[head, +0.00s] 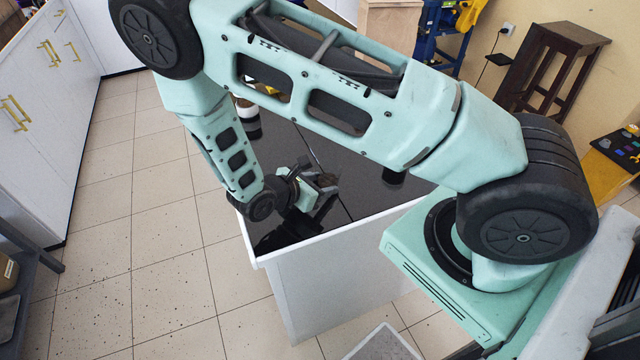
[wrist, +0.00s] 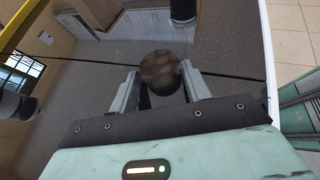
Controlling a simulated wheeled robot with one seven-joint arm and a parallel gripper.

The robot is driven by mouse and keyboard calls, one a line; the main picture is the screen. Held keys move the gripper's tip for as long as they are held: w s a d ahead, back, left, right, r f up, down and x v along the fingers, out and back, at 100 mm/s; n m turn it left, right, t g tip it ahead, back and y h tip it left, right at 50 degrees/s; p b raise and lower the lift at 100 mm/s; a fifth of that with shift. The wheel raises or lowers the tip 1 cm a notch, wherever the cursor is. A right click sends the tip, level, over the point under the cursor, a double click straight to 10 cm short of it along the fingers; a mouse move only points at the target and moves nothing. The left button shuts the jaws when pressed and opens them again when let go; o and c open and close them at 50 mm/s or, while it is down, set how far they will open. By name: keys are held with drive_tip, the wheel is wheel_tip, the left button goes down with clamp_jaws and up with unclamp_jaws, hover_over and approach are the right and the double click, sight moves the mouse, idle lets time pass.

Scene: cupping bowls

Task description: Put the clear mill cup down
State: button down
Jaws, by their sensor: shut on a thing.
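My gripper (head: 322,190) is low over the glossy black counter top (head: 352,200), near its front left part. In the wrist view my gripper (wrist: 160,88) has its two fingers on either side of a round, brownish, see-through-looking thing, which I take to be the clear mill cup (wrist: 160,66). The fingers are shut on it. The cup's lower part is dark and partly hidden by the fingers and gripper body. In the head view the cup cannot be clearly made out. Whether it touches the counter or hangs just above it, I cannot tell.
A dark cylinder (head: 393,177) stands on the counter to the right of my gripper. A white and black item (head: 246,108) stands at the far left, partly hidden by my arm. The counter mirrors the room. A white counter edge (wrist: 268,60) runs along the wrist view's right.

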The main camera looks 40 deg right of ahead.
drive_tip(key=shift+s+a+f, duration=0.15)
drive_tip(key=shift+s+f, duration=0.05)
drive_tip(key=shift+f, duration=0.65)
drive_tip(key=c, duration=0.6)
unclamp_jaws()
drive_tip(key=shift+f, duration=0.1)
drive_tip(key=shift+a+r+b, duration=0.2)
drive_tip(key=shift+a+b, duration=0.2)
drive_tip(key=shift+b, duration=0.1)
drive_tip(key=w+r+b+v, duration=0.1)
drive_tip(key=b+v, duration=0.2)
drive_tip(key=v, duration=1.4)
drive_tip(key=shift+s+d+r, duration=0.25)
drive_tip(key=shift+d+r, duration=0.1)
drive_tip(key=s+a+r+m+y, duration=0.2)
drive_tip(key=s+r+m+y, duration=0.3)
drive_tip(key=s, duration=0.3)
drive_tip(key=s+a+r+m+y, duration=0.2)
drive_tip(key=s+r+m+y, duration=0.4)
drive_tip(key=s+r+y, duration=0.1)
drive_tip(key=shift+s+a+g+y, duration=0.4)
drive_tip(key=shift+s, duration=0.45)
